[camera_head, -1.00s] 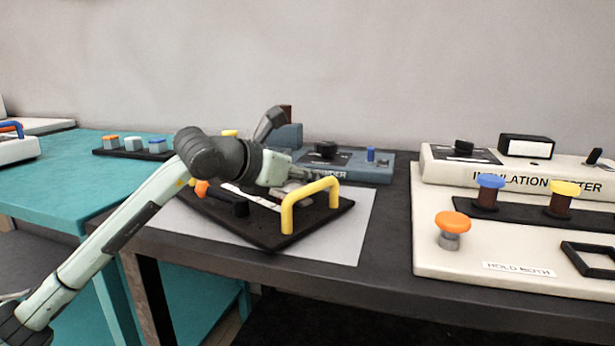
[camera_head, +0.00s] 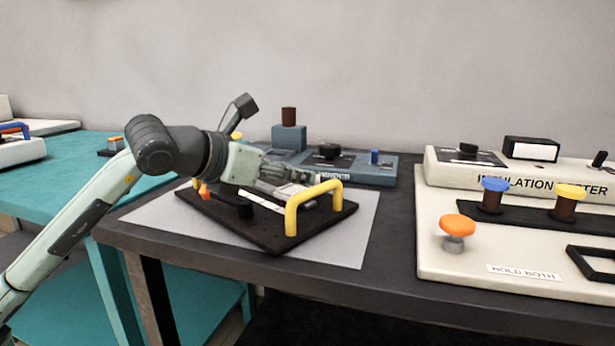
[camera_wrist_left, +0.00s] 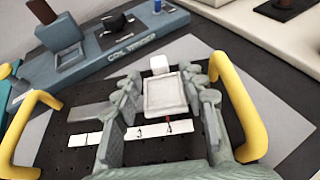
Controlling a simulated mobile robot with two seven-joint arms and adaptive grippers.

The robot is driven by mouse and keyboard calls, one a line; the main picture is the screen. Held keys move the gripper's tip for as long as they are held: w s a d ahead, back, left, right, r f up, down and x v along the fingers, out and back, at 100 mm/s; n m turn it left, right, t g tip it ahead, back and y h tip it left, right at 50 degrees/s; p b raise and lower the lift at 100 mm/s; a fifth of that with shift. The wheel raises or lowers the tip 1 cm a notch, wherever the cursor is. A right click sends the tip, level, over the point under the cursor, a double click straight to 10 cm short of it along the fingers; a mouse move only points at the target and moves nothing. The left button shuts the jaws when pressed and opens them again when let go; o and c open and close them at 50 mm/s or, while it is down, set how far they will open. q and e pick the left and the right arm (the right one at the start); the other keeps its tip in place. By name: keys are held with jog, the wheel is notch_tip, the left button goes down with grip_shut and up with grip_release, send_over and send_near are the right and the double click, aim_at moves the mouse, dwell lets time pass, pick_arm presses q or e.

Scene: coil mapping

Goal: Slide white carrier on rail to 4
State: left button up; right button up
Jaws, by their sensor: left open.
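The white carrier (camera_wrist_left: 165,97) is a pale square block in the left wrist view, lying between the two fingers of my left gripper (camera_wrist_left: 166,84). The gripper is open, with a finger on each side of the carrier; I cannot tell whether either touches it. In the head view my left gripper (camera_head: 298,178) reaches low over the dark perforated board (camera_head: 272,236). A grey rail piece (camera_wrist_left: 88,112) shows left of the fingers. A white scale strip (camera_wrist_left: 142,132) lies in front of the carrier; its numbers are not legible. The right gripper is not in view.
Yellow handles stand on both sides of the board, the right one (camera_head: 290,214) close to my gripper. The blue-grey coil winder (camera_head: 375,176) stands behind. A cream insulation tester (camera_head: 440,268) is at the right. Grey mat (camera_head: 345,250) surrounds the board.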

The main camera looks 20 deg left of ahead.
pick_arm(q)
jog(key=v, duration=0.5)
jog(key=shift+s, duration=0.1)
dwell(0.3)
